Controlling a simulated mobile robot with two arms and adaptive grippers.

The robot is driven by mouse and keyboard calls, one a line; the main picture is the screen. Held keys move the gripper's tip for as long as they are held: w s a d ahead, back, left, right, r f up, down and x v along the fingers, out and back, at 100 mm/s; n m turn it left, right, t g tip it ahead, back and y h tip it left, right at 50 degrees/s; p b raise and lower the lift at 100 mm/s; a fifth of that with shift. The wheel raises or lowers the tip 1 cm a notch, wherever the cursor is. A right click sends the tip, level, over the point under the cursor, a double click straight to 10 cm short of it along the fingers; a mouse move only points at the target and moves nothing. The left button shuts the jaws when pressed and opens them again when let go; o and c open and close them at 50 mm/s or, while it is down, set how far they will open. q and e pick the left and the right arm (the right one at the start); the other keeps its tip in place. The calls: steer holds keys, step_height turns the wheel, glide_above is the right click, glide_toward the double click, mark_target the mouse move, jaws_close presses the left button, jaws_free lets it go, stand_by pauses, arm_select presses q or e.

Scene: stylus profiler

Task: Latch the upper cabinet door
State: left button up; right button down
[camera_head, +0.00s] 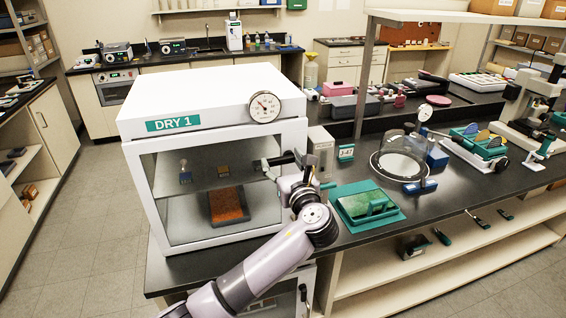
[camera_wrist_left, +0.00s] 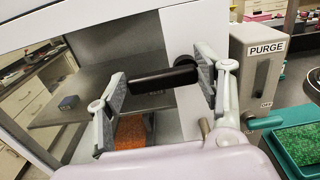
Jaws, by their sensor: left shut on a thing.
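The upper cabinet (camera_head: 210,95) is a white box labelled DRY 1 with a round dial on top, standing on the dark bench. Its clear front door (camera_head: 165,215) has a white frame and looks closed or nearly so; I cannot tell if it is fully seated. A black latch handle (camera_wrist_left: 165,78) lies roughly level at the door's right edge. My left gripper (camera_head: 283,165) is at this edge, shut on the handle, with one finger at each end of it in the left wrist view (camera_wrist_left: 162,88). My right gripper is not in view.
A grey PURGE box (camera_wrist_left: 258,70) with a teal lever stands close right of the handle. A teal tray with a green board (camera_head: 367,204) lies right of my arm. Inside the cabinet are shelves and an orange-brown block (camera_head: 229,205). A glass-domed round plate (camera_head: 403,165) stands farther right.

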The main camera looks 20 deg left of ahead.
arm_select(q)
steer(key=shift+f+n, duration=0.15)
steer(key=shift+n, duration=0.25)
steer(key=shift+f+n+b, duration=0.2)
steer(key=shift+n+b, duration=0.25)
steer(key=shift+n, duration=0.05)
steer(key=n, duration=0.1)
steer(key=n+b, duration=0.1)
steer(key=shift+f+n, duration=0.3)
steer(key=shift+f, duration=0.1)
steer(key=n+b, duration=0.1)
steer(key=n, duration=0.1)
steer(key=f+n+b, duration=0.1)
steer(key=n+b, duration=0.1)
steer(key=shift+d+f+n, duration=0.1)
steer(key=shift+n, duration=0.2)
steer(key=shift+w+d+f+n+b, duration=0.15)
steer(key=shift+d+f+n+b, duration=0.05)
steer(key=shift+n+b, duration=1.2)
steer(key=shift+w+d+f+n+b, duration=0.25)
steer(key=shift+n+b, duration=0.95)
steer(key=shift+n, duration=0.35)
steer(key=shift+w+d+f+n+b, duration=0.1)
steer(key=shift+d+f+n+b, duration=0.1)
steer(key=shift+n+b, duration=1.2)
steer(key=shift+r, duration=0.1)
